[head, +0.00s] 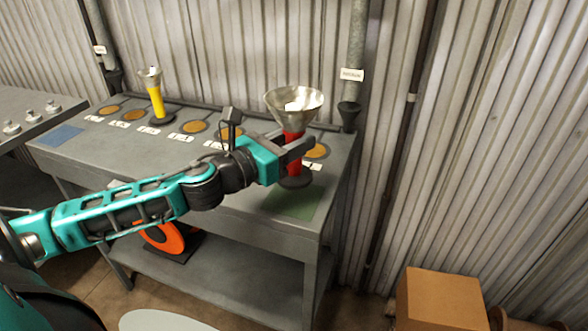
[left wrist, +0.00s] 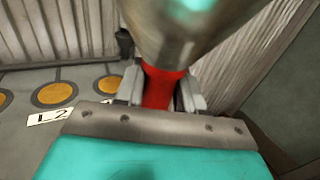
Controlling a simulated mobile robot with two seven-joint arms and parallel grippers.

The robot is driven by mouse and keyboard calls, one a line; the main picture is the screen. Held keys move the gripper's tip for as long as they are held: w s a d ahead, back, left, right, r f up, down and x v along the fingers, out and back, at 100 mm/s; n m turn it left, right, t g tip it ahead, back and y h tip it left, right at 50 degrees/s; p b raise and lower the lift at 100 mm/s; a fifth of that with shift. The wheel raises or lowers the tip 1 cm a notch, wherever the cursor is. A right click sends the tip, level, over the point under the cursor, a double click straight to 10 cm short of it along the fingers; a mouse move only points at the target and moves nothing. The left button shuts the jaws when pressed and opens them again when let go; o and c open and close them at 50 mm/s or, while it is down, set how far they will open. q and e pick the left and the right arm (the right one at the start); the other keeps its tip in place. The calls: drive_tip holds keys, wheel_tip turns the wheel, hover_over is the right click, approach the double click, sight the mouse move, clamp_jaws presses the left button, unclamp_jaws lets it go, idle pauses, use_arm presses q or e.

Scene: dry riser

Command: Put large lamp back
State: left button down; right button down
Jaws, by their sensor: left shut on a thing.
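The large lamp (head: 293,106) has a wide silvery cone, a red body and a round dark base. It stands upright at the right end of the grey bench (head: 240,190). My left gripper (head: 297,149) is shut around its red body, below the cone. In the left wrist view the red body (left wrist: 160,88) sits between the two fingers, and the cone fills the top. The dark base is by the green patch (head: 296,204); I cannot tell whether it touches the bench. An orange disc (head: 317,151) shows just behind the lamp. My right gripper is not in view.
A smaller yellow lamp (head: 156,99) stands at the back left of the bench, along a row of several labelled orange discs. A vertical pipe (head: 355,60) and a corrugated wall are close behind. An orange object (head: 162,237) is on the lower shelf. A cardboard box (head: 440,300) stands right.

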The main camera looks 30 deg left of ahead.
sight(294, 163)
use_arm(q)
drive_tip(key=shift+f, duration=0.6)
drive_tip(key=shift+f+b, duration=0.7)
drive_tip(key=shift+f, duration=1.05)
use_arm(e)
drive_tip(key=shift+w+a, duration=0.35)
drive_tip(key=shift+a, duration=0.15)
use_arm(q)
drive_tip(key=shift+f, duration=0.15)
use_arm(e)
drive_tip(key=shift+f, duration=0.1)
use_arm(q)
drive_tip(key=c, duration=1.1)
unclamp_jaws()
drive_tip(key=shift+f, duration=0.2)
drive_tip(key=shift+c, duration=0.2)
drive_tip(key=o, duration=0.5)
drive_tip(key=shift+c, duration=0.2)
drive_tip(key=shift+r, duration=0.1)
